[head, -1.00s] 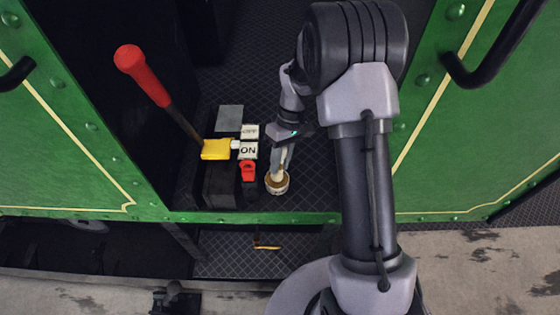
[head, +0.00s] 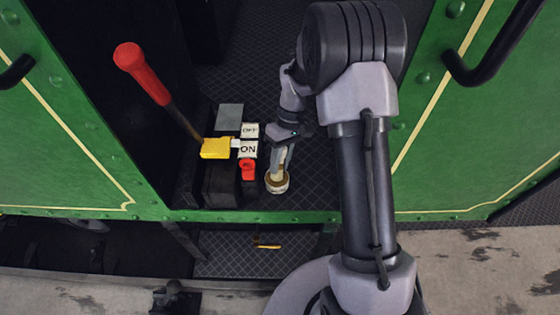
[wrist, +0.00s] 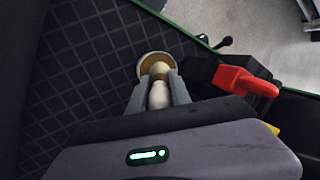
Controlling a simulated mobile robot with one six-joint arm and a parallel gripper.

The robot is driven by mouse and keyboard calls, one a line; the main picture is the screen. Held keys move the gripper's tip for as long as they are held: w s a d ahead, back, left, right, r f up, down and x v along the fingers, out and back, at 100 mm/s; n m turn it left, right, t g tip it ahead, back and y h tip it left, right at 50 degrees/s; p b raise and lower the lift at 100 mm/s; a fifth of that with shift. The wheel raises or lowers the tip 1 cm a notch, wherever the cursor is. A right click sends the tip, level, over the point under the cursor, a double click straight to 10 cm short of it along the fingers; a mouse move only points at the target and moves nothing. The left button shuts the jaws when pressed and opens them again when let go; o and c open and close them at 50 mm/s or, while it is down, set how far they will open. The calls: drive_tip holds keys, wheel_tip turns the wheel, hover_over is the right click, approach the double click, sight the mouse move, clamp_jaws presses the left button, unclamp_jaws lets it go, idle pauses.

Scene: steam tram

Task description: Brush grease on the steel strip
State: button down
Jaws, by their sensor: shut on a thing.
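My gripper (head: 279,162) is shut on a brush with a pale wooden handle (wrist: 158,95) and points down at a small round grease pot (head: 277,187). The pot stands on the tread-plate floor; in the wrist view its pale rim (wrist: 142,66) and tan inside show around the brush's lower end. The bristles are hidden, and I cannot tell how deep they are. A flat grey plate (head: 229,114), which looks like the steel strip, lies up and left of the pot, on the dark lever housing. It is apart from my gripper.
A lever with a red knob (head: 128,56) leans left of the plate. A yellow block (head: 215,149), an OFF label (head: 250,130), an ON label (head: 249,149) and a red catch (head: 247,170) lie between lever and pot. Green panels (head: 60,150) flank the opening.

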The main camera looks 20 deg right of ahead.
idle(0.3)
wheel_tip(320, 180, up, 7)
drive_tip(key=p, duration=0.6)
drive_tip(key=shift+f, duration=0.1)
